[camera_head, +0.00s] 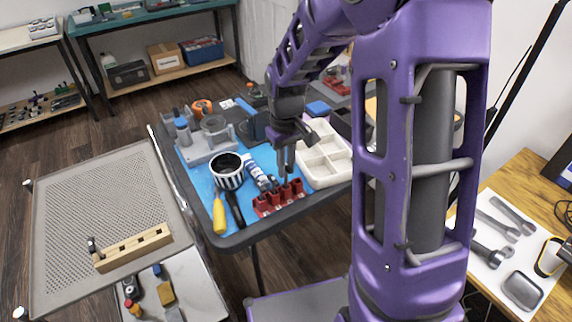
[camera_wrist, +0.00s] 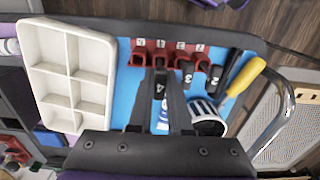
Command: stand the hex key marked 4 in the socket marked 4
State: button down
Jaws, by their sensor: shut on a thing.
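My gripper (camera_head: 286,160) is above the red rack on the blue mat. In the wrist view its two fingers (camera_wrist: 161,85) are shut on the hex key marked 4 (camera_wrist: 160,90), a dark piece with a white 4. The key's lower end is hard to make out. The red rack (camera_head: 280,198) has several blocks with white marks, also visible in the wrist view (camera_wrist: 183,62). A dark key marked 2 (camera_wrist: 215,76) is beside its blocks. A wooden block with holes (camera_head: 135,249) lies on the perforated board; I cannot read its marks.
A white compartment tray (camera_head: 324,166) is right. A dark piece (camera_head: 93,246) stands at the wooden block's left end. The perforated board (camera_head: 95,195) is mostly clear.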

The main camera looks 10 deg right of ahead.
jog(key=shift+f, duration=0.3)
jog(key=shift+f, duration=0.35)
jog(key=shift+f, duration=0.5)
dwell(0.4)
jog(key=c, duration=0.6)
grip_release()
jog(key=shift+r, duration=0.2)
jog(key=shift+r+p, duration=2.65)
jog(key=shift+r, duration=0.7)
